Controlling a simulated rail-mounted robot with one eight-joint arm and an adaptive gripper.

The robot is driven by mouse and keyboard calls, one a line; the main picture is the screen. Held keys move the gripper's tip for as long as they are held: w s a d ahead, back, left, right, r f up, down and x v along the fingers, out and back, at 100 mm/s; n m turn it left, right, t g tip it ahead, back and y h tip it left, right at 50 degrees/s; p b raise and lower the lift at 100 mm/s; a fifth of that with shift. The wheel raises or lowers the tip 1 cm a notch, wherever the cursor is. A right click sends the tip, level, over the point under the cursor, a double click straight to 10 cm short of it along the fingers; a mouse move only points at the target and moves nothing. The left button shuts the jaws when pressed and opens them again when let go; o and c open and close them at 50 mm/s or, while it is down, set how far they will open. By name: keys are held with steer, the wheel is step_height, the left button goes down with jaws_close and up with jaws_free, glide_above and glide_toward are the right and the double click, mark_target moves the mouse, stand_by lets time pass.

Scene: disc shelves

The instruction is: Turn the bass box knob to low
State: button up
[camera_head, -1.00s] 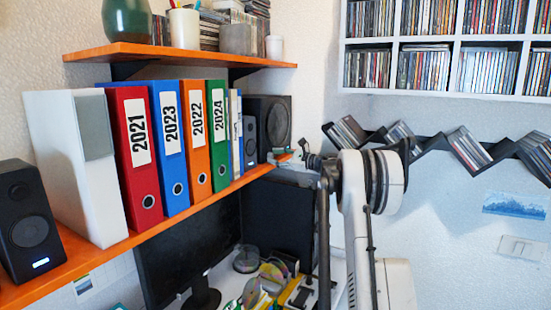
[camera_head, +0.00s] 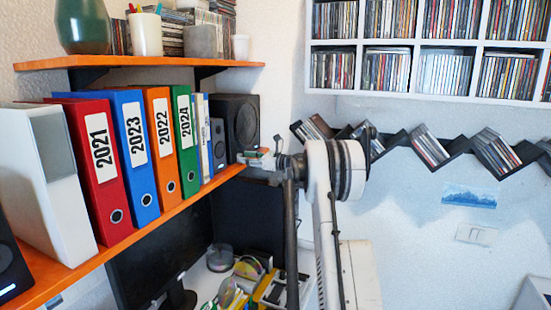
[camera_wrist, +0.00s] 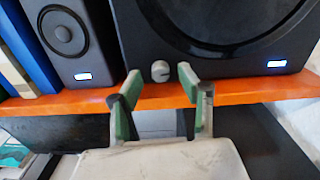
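The bass box (camera_head: 240,122) is a big black speaker on the orange shelf, at its right end in the head view. In the wrist view the bass box (camera_wrist: 135,30) fills the top right, with a large round cone and a lit white-blue display. Its small grey round knob (camera_wrist: 160,71) sits low on the front, left of the display; its pointer setting is too small to read. My gripper (camera_wrist: 160,80) is open, its two green-padded fingers apart, with the knob showing between the fingertips. I cannot tell whether they touch it. In the head view my gripper (camera_head: 262,160) is small beside the box.
A smaller speaker (camera_wrist: 66,42) stands left of the bass box. Several ring binders (camera_head: 135,145) fill the shelf further left. A monitor (camera_head: 160,255) and desk clutter lie below. Zigzag disc racks (camera_head: 455,148) hang at the right.

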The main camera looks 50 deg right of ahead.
steer(key=s+d+m+b, duration=0.3)
steer(key=s+d+b, duration=0.1)
steer(key=s+b, duration=0.6)
steer(key=shift+s+d+f+m+b, duration=0.25)
steer(key=shift+s+d+m+b, duration=0.15)
steer(key=shift+s, duration=0.75)
steer(key=shift+r, duration=0.1)
steer(key=shift+a+m, duration=0.15)
steer(key=shift+m, duration=0.15)
